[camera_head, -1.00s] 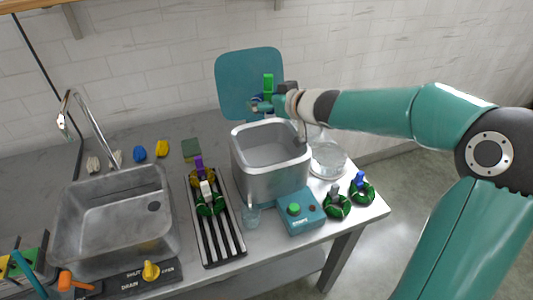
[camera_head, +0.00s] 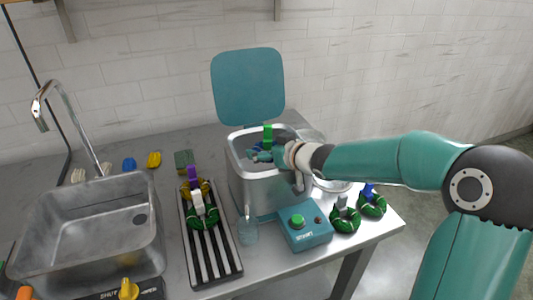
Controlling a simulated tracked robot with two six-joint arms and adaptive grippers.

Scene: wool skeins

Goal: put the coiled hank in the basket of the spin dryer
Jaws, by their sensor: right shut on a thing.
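The spin dryer is a grey square tub (camera_head: 262,193) with its teal lid (camera_head: 247,87) standing open behind it. My right gripper (camera_head: 260,154) reaches in from the right over the tub, its fingers at or just below the rim level. It is shut on the coiled hank, which shows only as a small dark blue piece (camera_head: 254,147) with a bright green tag (camera_head: 268,134) standing up above it. The fingers and arm hide most of the hank and part of the tub's inside. I cannot tell whether the hank touches the basket floor. My left gripper is not in view.
A control box (camera_head: 305,227) with a green button stands in front of the dryer. Green hanks (camera_head: 345,220) (camera_head: 372,204) lie to its right. A slatted rack (camera_head: 211,262) holds more hanks. A sink (camera_head: 90,225) is at left.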

